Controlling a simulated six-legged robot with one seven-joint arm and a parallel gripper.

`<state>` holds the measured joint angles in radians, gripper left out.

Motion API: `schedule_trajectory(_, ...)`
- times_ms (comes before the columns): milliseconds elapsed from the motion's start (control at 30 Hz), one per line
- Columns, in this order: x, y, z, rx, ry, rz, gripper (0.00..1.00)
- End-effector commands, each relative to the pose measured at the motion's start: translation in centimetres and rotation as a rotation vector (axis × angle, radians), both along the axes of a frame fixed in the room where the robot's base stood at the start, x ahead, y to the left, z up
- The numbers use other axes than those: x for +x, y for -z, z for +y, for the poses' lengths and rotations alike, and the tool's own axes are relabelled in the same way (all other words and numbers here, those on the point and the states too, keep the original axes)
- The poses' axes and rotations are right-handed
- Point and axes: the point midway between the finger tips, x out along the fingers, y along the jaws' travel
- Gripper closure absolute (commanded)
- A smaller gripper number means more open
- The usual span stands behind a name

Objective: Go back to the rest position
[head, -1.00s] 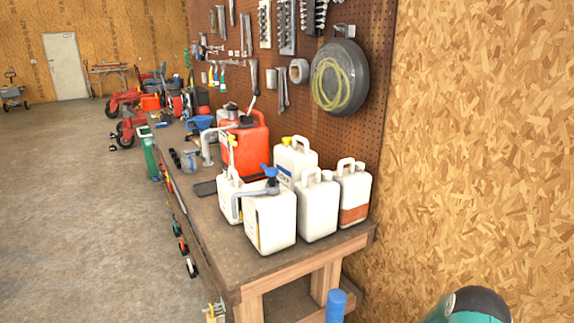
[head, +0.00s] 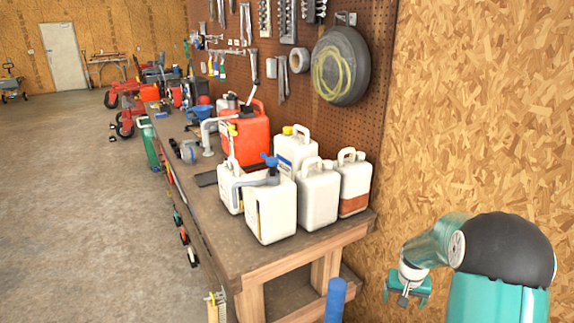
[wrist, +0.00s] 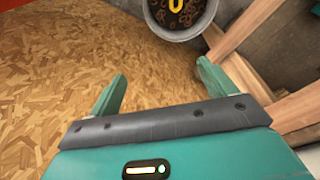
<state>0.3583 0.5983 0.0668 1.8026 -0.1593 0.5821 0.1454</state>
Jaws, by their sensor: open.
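My gripper (head: 404,292) hangs at the lower right of the head view, to the right of the workbench and in front of the chipboard wall. In the wrist view its two teal fingers (wrist: 160,88) stand wide apart with nothing between them. My teal arm with its dark rounded joint is folded above and beside it at the right.
A wooden workbench (head: 245,262) carries several white jugs (head: 318,195) and a red can (head: 246,140). A blue cylinder (head: 335,300) stands by its near leg. The wrist view shows a grey bucket (wrist: 182,33) beside wooden beams. Open concrete floor (head: 80,210) lies left.

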Motion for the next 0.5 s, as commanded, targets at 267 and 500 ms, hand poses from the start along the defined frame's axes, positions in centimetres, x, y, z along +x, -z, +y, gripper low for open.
schedule_trajectory(267,-2.5,-9.0,3.9,-0.025,-0.058,-0.056,0.17)
schedule_trajectory(500,-5.9,-15.2,7.2,-0.037,-0.104,-0.104,0.17)
